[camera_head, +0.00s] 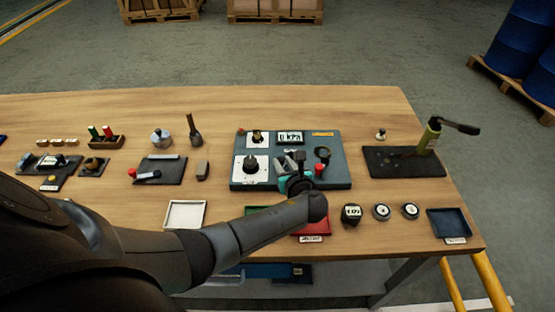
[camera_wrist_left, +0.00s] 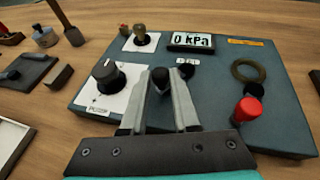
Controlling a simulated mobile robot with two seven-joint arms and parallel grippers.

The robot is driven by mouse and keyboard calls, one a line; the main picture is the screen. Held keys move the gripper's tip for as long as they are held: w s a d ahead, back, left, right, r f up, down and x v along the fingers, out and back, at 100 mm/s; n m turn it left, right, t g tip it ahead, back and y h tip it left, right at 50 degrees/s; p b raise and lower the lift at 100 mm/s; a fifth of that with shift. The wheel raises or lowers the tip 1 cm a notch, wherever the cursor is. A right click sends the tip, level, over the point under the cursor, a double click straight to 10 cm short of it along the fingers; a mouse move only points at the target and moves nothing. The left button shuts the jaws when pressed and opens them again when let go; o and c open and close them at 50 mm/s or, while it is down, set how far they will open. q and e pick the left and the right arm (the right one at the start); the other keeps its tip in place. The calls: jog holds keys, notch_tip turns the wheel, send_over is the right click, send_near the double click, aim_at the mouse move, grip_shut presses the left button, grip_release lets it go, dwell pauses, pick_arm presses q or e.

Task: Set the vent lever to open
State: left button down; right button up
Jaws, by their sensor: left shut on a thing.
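The dark blue-grey control panel (camera_head: 330,178) lies on the bench and also fills much of the left wrist view (camera_wrist_left: 215,100). My left gripper (camera_wrist_left: 160,92) reaches over its middle, and its two fingers are shut on a black-knobbed lever (camera_wrist_left: 160,78). A small white label (camera_wrist_left: 188,66) with unreadable marks sits beside the lever. The lever's lower part is hidden between the fingers. In the head view my left gripper (camera_head: 297,172) hides part of the panel's front middle. My right gripper is not in view.
On the panel, a red knob (camera_wrist_left: 247,109) stands right of my fingers, with a dark ring (camera_wrist_left: 249,71) behind it. A black dial (camera_wrist_left: 108,75) is at left. The display (camera_wrist_left: 191,41) reads 0 kPa.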

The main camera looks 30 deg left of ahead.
pick_arm(q)
jog(key=shift+w+d+n+g+y+b, duration=0.2)
jog(key=shift+d+n+g+y+b, duration=0.35)
jog(key=shift+n+g, duration=0.25)
jog(key=shift+w+d+n+g+y+b, duration=0.2)
jog(key=shift+d+n+g+y+b, duration=0.35)
jog(key=shift+n+g, duration=0.25)
jog(key=c, duration=0.7)
grip_release()
jog(key=shift+o, duration=0.2)
jog(key=shift+a, duration=0.1)
